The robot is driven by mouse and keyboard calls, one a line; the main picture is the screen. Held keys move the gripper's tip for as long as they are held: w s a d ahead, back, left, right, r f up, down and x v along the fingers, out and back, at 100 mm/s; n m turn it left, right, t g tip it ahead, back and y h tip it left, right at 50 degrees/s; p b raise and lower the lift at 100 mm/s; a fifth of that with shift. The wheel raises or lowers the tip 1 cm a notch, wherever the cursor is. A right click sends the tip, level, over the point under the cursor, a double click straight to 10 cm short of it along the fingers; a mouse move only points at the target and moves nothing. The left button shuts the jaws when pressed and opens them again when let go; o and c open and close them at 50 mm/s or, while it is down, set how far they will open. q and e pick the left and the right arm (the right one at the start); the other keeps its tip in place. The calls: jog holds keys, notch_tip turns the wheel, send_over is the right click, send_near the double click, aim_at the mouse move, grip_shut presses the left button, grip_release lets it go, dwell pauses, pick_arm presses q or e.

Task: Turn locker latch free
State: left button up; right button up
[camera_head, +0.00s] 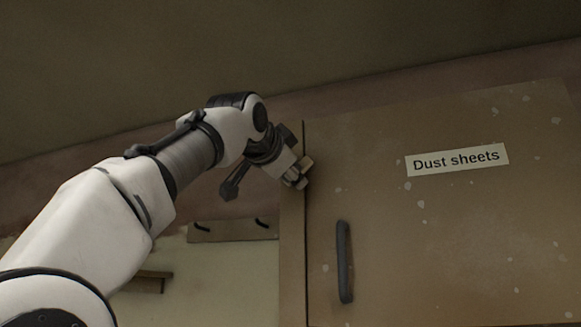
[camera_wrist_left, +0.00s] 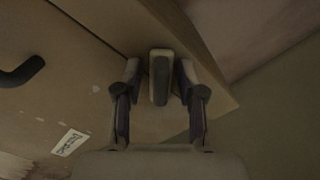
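The locker latch (camera_wrist_left: 160,78) is a small upright bar, dark on its face with a tan top, near the edge of the locker in the left wrist view. In the head view, part of the latch (camera_head: 306,162) shows beside the door's upper left edge; my gripper hides the rest. My left gripper (camera_head: 298,178) is at the latch. In the left wrist view, the fingers of my left gripper (camera_wrist_left: 158,82) stand on either side of the latch, with a visible gap at the left finger and a narrower one at the right. My right gripper is not in view.
The brown locker door (camera_head: 450,230) carries a "Dust sheets" label (camera_head: 457,160) and a dark vertical handle (camera_head: 344,262). A rail with dark hooks (camera_head: 232,229) and a small shelf (camera_head: 148,282) are on the wall at left. Open air lies left of the locker.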

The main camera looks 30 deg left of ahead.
pick_arm(q)
jog(key=shift+s+d+r, duration=0.1)
jog(key=shift+s+d, duration=0.05)
jog(key=shift+s, duration=0.1)
jog(key=shift+c, duration=0.7)
jog(key=shift+s+d+r, duration=0.1)
jog(key=shift+s, duration=0.2)
grip_shut()
jog(key=n, duration=0.4)
jog(key=shift+a+r+n, duration=0.2)
jog(key=shift+a+n, duration=0.05)
jog(key=shift+n, duration=0.05)
jog(key=shift+s+a+n, duration=0.1)
jog(key=shift+a+n, duration=0.05)
jog(key=shift+n, duration=1.15)
jog(key=shift+a+n, duration=0.15)
jog(key=shift+n, duration=1.15)
